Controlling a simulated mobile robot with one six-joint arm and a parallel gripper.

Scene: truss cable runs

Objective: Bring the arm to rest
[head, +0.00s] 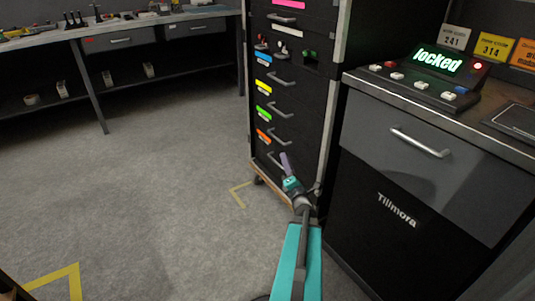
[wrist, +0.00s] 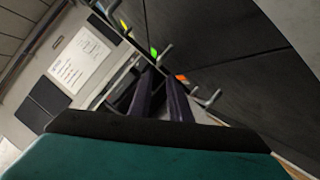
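My arm (head: 302,260), with teal and dark links, reaches forward from the bottom of the head view. My gripper (head: 285,163) has purple fingers and is in front of the lower drawers of the tall black drawer cabinet (head: 328,100). In the wrist view the two fingers of my gripper (wrist: 163,82) stand apart with a gap between them. I see nothing held in the gap. Whether the fingers touch the cabinet front cannot be told.
A Tillmora cabinet (head: 365,190) stands close on the right, bearing a control box (head: 425,85) reading "locked". A workbench (head: 130,30) with tools stands at the back left. The grey floor (head: 150,190), with yellow corner marks (head: 75,280), is clear on the left.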

